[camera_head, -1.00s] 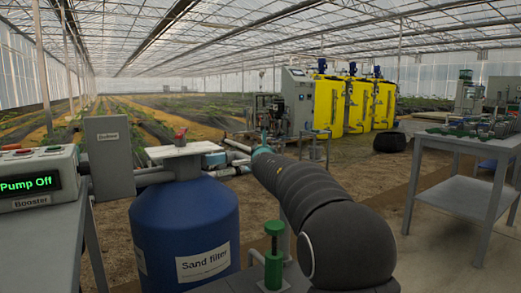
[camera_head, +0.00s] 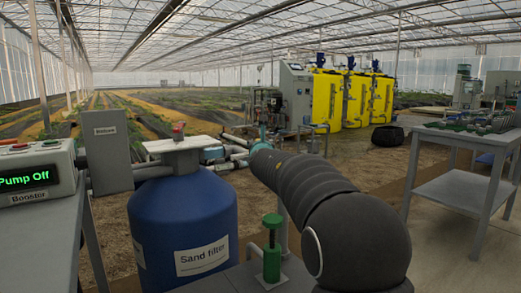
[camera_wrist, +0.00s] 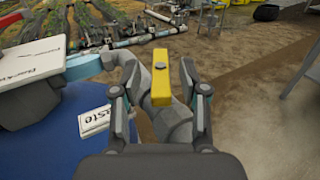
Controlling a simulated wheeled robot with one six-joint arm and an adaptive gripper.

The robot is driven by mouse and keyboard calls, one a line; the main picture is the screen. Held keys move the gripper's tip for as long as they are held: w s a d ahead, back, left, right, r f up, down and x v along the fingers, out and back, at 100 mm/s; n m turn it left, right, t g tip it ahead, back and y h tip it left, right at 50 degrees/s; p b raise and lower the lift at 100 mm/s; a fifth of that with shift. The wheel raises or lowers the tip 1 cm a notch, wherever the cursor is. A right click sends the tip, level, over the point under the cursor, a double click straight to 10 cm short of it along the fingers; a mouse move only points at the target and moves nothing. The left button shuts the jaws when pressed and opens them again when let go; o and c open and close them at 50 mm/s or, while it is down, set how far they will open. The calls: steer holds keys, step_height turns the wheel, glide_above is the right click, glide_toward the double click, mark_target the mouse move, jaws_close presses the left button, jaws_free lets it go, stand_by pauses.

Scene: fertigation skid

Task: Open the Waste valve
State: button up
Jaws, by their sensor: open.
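In the wrist view a yellow valve handle (camera_wrist: 161,78) with a round bolt on top sits on a grey pipe fitting (camera_wrist: 178,125). A white label (camera_wrist: 95,121) ending in "aste" shows to its left, on the blue tank side. My gripper (camera_wrist: 157,72) is open, with one finger on each side of the yellow handle. A gap shows between handle and fingers, wider on the left. In the head view my arm hides the valve, and my gripper's jaws cannot be made out.
The blue sand filter (camera_head: 185,225) stands left of my arm, with a red-handled valve (camera_head: 179,129) on its white top. The "Pump Off" panel (camera_head: 38,178) is at left. A grey table (camera_head: 460,190) stands at right.

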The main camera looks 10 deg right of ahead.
steer(key=s+a, duration=0.1)
steer(key=s, duration=0.8)
steer(key=shift+s, duration=0.2)
